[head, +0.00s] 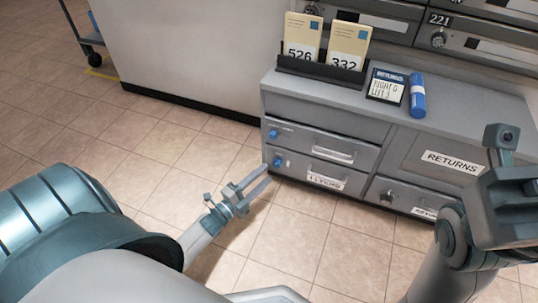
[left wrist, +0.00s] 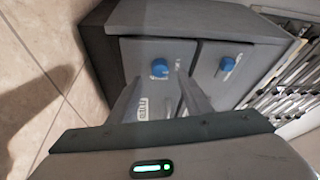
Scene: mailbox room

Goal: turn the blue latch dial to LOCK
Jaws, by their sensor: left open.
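Two blue latch dials sit on the left side of the grey cabinet's drawer fronts: an upper dial (head: 273,134) and a lower dial (head: 278,161). In the left wrist view, the lower dial (left wrist: 160,66) lies just beyond and between my fingertips, and the upper dial (left wrist: 227,63) is to its right. Small markings beside the dials are too blurred to read. My left gripper (head: 267,174) is open and empty, its fingers pointing at the lower drawer; contact with the dial cannot be made out. My right gripper (head: 512,190) is at the right edge, its jaws unclear.
The cabinet top (head: 460,105) holds a card rack (head: 318,69), a dark note sign (head: 386,86) and a blue cylinder (head: 417,96). Drawer handles (head: 333,150) project to the right of the dials.

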